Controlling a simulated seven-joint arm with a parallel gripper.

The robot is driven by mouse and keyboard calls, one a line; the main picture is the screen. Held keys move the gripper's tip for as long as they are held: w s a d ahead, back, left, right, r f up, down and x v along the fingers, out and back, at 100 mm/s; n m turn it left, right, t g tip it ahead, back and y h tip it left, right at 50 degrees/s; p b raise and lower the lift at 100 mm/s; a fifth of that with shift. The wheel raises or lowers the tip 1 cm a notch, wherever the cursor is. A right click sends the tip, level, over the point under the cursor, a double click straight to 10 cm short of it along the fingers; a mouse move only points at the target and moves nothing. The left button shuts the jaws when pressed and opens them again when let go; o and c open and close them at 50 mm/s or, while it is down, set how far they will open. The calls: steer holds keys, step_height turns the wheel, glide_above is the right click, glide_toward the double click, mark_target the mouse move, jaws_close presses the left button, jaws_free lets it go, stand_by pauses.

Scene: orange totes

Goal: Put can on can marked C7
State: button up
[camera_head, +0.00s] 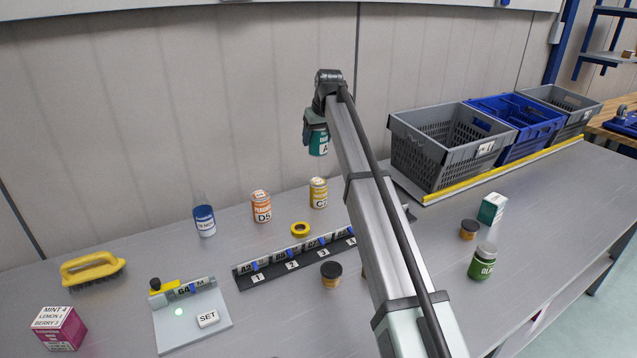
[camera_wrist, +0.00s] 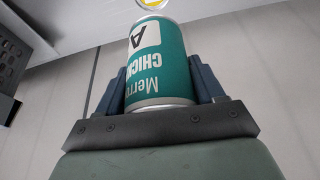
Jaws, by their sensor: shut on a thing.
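My gripper (camera_head: 316,135) is shut on a teal can (camera_head: 319,147) with a white label reading A, held in the air in front of the back wall. In the wrist view the can (camera_wrist: 160,72) sits between both fingers, its lettering upside down. A yellow can (camera_head: 318,193) with a label starting with C, second character hard to read, stands upright on the table below the held can, with a clear gap between them. In the wrist view a round edge with some yellow (camera_wrist: 155,4) shows past the held can; I cannot tell what it is.
An orange can (camera_head: 261,207) marked D5 and a blue bottle (camera_head: 204,218) stand left of the yellow can. A grey crate (camera_head: 410,152) stands right.

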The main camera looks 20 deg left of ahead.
mark_target(323, 147)
steer(key=shift+s+f+n, duration=0.15)
steer(key=shift+n, duration=0.15)
steer(key=shift+d+f, duration=0.1)
steer(key=shift+f, duration=4.8)
steer(key=shift+f, duration=0.1)
steer(key=o, duration=1.3)
steer(key=v, duration=1.2)
steer(key=shift+d, duration=0.2)
